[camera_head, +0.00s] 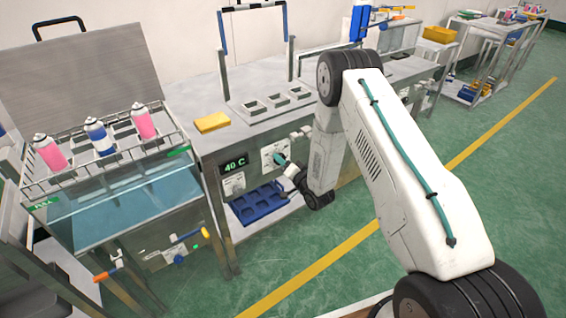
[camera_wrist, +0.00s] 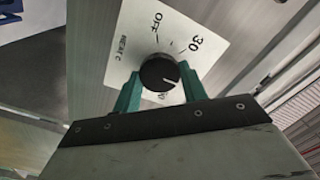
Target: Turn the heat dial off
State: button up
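The heat dial (camera_wrist: 158,73) is a round black knob on a white plate (camera_wrist: 135,40) marked OFF, 30 and HEAT C in the wrist view. Its white pointer line points down and to the right, away from OFF, towards a label partly hidden by my gripper. My gripper (camera_wrist: 160,82) has one teal finger on each side of the knob, and both appear to touch it. In the head view my gripper (camera_head: 281,160) is at the dial's white plate (camera_head: 270,149) on the bench front, and the knob is hidden. The display (camera_head: 235,164) reads 40 C.
Another dial plate (camera_head: 234,184) sits left of my gripper, below the display. A blue tray (camera_head: 258,204) lies on a shelf below. A water bath (camera_head: 130,205) with spray cans above it stands at left. The green floor (camera_head: 400,265) is open at right.

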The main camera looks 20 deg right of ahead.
jog(key=shift+n, duration=0.4)
jog(key=n, duration=2.3)
jog(key=shift+s+f, duration=0.1)
dwell(0.4)
jog(key=o, duration=1)
